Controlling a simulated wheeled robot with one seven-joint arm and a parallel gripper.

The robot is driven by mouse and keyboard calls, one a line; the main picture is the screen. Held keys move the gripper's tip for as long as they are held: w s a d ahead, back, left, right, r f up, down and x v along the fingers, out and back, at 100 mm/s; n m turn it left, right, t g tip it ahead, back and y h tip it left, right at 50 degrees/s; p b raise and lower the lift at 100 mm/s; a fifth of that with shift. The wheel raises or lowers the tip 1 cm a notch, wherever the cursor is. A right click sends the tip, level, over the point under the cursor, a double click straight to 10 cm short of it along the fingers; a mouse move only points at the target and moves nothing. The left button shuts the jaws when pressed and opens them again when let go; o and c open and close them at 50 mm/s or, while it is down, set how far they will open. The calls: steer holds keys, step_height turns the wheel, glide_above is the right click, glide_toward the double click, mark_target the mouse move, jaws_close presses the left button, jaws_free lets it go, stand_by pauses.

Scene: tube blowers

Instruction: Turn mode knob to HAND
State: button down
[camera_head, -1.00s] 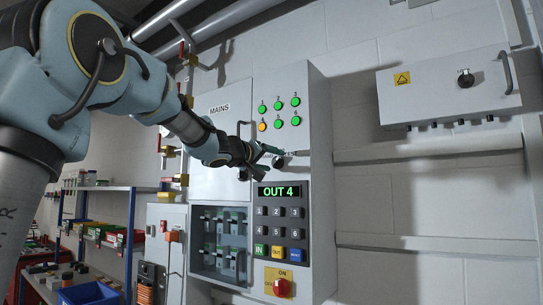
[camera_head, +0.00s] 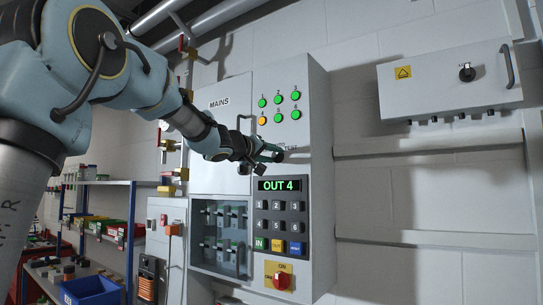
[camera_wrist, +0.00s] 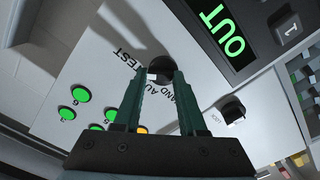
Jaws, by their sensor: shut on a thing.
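The mode knob is a round black knob (camera_wrist: 158,62) on the light grey panel face, between my green fingers in the wrist view. A white mark shows on it. The printed words HAND AUTO TEST run beside it, upside down and partly covered by my fingers; which word the mark points at I cannot tell. My gripper (camera_wrist: 155,74) is shut on the knob. In the head view my gripper (camera_head: 273,153) is at the panel front, just above the OUT 4 display, and mostly hides the knob.
The green OUT 4 display (camera_head: 278,187) and keypad (camera_head: 280,223) are just below my gripper. Lit buttons (camera_head: 278,109) sit above it. A LOCK switch (camera_wrist: 233,110) is close by. A red rotary switch (camera_head: 281,280) is lower down. A grey box (camera_head: 440,90) hangs at right.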

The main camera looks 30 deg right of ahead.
stand_by(0.4)
steer(key=n+b, duration=0.3)
steer(key=n, duration=0.1)
steer(key=shift+f, duration=0.1)
steer(key=n+b, duration=0.2)
steer(key=n, duration=0.3)
steer(key=shift+w+a, duration=0.1)
steer(key=shift+w, duration=0.05)
steer(key=n, duration=0.5)
steer(key=shift+w+r+n, duration=0.1)
steer(key=shift+r+n, duration=0.1)
steer(key=shift+n, duration=0.2)
steer(key=n, duration=0.5)
steer(key=shift+w+a, duration=0.1)
steer(key=shift+f, duration=0.1)
steer(key=shift+c, duration=2.3)
jaws_free()
